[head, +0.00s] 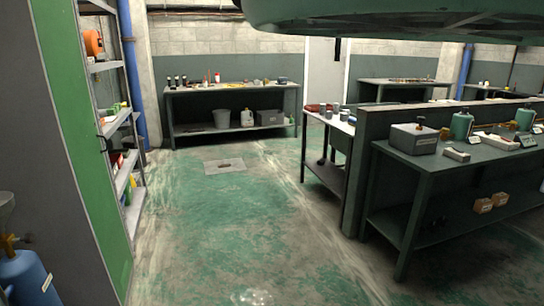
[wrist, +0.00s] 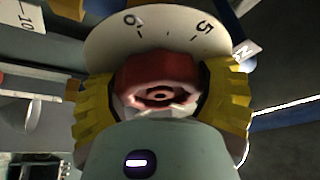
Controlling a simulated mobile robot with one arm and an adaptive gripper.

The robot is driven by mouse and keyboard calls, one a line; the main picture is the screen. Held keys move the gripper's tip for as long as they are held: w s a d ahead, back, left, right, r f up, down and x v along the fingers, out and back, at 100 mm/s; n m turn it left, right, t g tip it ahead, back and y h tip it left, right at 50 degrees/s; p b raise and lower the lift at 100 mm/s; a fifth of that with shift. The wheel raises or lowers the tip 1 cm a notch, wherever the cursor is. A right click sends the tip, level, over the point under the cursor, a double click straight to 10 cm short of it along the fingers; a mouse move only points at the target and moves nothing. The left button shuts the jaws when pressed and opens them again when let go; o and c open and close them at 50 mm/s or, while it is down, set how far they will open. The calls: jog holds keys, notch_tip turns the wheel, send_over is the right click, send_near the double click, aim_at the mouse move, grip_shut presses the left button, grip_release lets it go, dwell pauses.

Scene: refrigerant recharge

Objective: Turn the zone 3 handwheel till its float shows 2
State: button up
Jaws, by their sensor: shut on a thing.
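In the wrist view a red handwheel (wrist: 157,85) sits in the middle, with its round hub facing the camera. The yellow fingers of my gripper (wrist: 160,98) are on its left and right sides, shut on it. Behind the wheel is a pale round dial (wrist: 165,24) with dark numbers that appear upside down or tilted. I cannot tell which zone this wheel belongs to. No float reading can be made out. The head view shows neither the wheel nor my gripper.
In the wrist view a white tag (wrist: 246,50) is close by at right, and a scale plate marked 10 (wrist: 18,85) at left. In the head view, workbenches (head: 230,88) (head: 440,168), shelving (head: 118,125) and a blue cylinder (head: 28,278) surround clear green floor (head: 215,235).

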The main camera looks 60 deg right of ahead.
jog(key=shift+f, duration=0.1)
jog(key=o, duration=1.1)
jog(key=shift+w, duration=0.1)
notch_tip(320, 180, up, 9)
jog(key=shift+f, duration=0.1)
jog(key=shift+a+r, duration=0.15)
jog(key=shift+r, duration=0.6)
